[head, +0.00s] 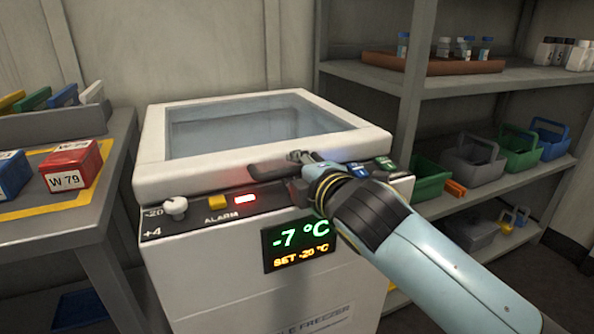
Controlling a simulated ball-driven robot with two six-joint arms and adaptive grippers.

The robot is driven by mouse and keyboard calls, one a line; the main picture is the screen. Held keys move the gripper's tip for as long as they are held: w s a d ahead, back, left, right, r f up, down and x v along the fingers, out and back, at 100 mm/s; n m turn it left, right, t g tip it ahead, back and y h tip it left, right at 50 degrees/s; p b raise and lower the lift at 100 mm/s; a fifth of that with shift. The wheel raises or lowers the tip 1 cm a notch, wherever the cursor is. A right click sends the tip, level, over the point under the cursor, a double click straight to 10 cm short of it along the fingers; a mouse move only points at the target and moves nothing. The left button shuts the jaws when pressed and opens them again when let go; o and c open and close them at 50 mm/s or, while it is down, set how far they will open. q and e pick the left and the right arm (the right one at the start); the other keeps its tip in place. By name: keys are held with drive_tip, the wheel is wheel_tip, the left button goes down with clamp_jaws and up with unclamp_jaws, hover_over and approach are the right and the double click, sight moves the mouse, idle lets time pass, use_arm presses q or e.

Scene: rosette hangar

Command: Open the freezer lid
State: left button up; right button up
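The white chest freezer (200,274) stands in the middle of the head view. Its lid (152,148), a white frame around a glass pane (250,125), lies flat and closed on top. A dark handle (270,171) sits on the lid's front edge. My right gripper (297,172) is at the right part of this handle, its fingers apart, one above and one below it. The gripper partly hides the handle's right end, and I cannot tell whether the fingers touch it. My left gripper is out of view.
The freezer's panel has a knob (175,207), a yellow button (217,202) and a lit red alarm light (245,198). Its display (299,244) reads -7 °C, set -20 °C. A grey bench (85,229) with a red W 79 box (72,166) stands left. Shelves (460,85) stand close on the right.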

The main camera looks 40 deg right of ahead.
clamp_jaws()
drive_tip(key=shift+f, duration=0.1)
idle(0.4)
